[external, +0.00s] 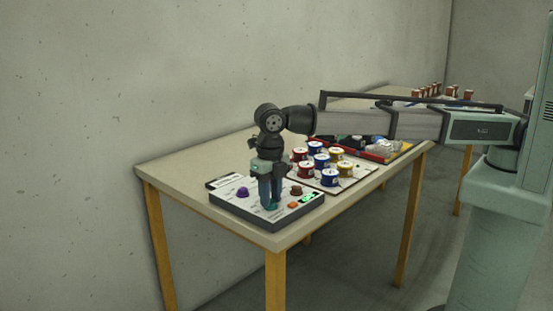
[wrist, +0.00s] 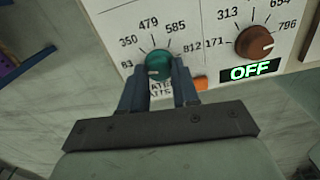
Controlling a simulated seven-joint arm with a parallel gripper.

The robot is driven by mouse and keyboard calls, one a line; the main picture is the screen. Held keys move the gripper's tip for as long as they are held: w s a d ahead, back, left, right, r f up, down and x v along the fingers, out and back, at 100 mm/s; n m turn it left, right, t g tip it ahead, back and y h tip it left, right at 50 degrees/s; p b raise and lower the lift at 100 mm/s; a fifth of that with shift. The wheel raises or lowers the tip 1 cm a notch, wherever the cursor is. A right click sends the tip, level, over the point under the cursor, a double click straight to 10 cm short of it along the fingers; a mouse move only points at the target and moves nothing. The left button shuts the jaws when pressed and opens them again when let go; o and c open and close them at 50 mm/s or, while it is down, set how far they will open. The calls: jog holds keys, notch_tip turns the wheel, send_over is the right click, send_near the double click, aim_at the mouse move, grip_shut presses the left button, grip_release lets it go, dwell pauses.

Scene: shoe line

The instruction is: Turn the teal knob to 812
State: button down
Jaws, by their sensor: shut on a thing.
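The teal knob (wrist: 158,65) sits on a white panel in the wrist view, ringed by the labels 83, 350, 479, 585 and 812. A pale mark shows on its lower left part, nearer the 83 side than the 812 side. My gripper (wrist: 159,84) is shut on the teal knob, one finger on each side. In the external view my gripper (external: 270,205) points straight down at the panel box (external: 232,207), and its fingers mostly hide the knob.
A brown knob (wrist: 254,43) stands right of the teal knob, above a green display (wrist: 251,72) reading OFF. An orange button (wrist: 200,84) lies close to the right finger. A purple knob (external: 242,192) stands left of my gripper. Several coloured spools (external: 330,177) stand behind.

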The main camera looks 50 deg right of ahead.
jog(key=m, duration=0.7)
jog(key=shift+m, duration=0.4)
jog(key=m, duration=1.4)
jog(key=shift+m, duration=0.3)
jog(key=m, duration=0.4)
jog(key=shift+m, duration=1.8)
